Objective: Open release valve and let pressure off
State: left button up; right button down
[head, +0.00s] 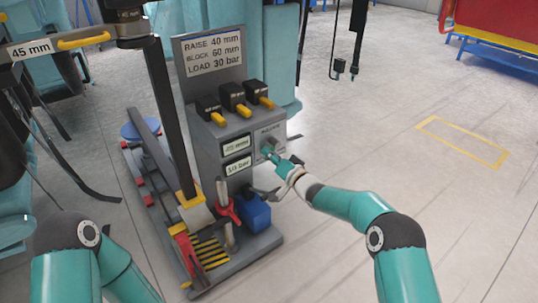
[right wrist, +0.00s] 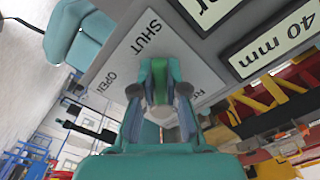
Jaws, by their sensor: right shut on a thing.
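The release valve (head: 267,149) sits on a light plate on the right face of the grey control console (head: 207,150). In the right wrist view the plate (right wrist: 122,62) carries the words SHUT and OPEN. My right gripper (head: 270,157) reaches the valve from the right and is shut on its handle. The fingers also show in the right wrist view (right wrist: 160,92), and they hide most of the handle, so its exact angle is unclear. The console has two small displays; the lower display (head: 238,166) shows a bar value too blurred to read surely. My left gripper is out of view.
Several yellow-tipped levers (head: 220,119) line the console top, under a sign (head: 212,51) reading raise 40 mm, block 60 mm, load 30 bar. A red-handled pump part (head: 228,208) and a blue block (head: 256,211) stand below. The floor to the right is open.

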jog(key=shift+d+f+n+b, duration=0.1)
jog(key=shift+f+n+b, duration=0.1)
jog(key=shift+n+b, duration=0.1)
jog(key=d+n+b, duration=0.1)
jog(key=n+b, duration=0.1)
jog(key=n, duration=0.2)
jog(key=w+d+n+b, duration=0.1)
jog(key=n+b, duration=0.1)
jog(key=n, duration=0.2)
jog(key=w+d+f+n+b, duration=0.1)
jog(key=n+b, duration=0.1)
jog(key=n, duration=0.2)
jog(key=shift+w, duration=0.1)
jog(key=n, duration=0.3)
jog(key=shift+w+d+r+b, duration=0.2)
jog(key=shift+d+r+b, duration=0.1)
jog(key=shift+d+b, duration=0.1)
jog(key=shift+w+r+n, duration=0.15)
jog(key=shift+r+n, duration=0.05)
jog(key=shift+n, duration=1)
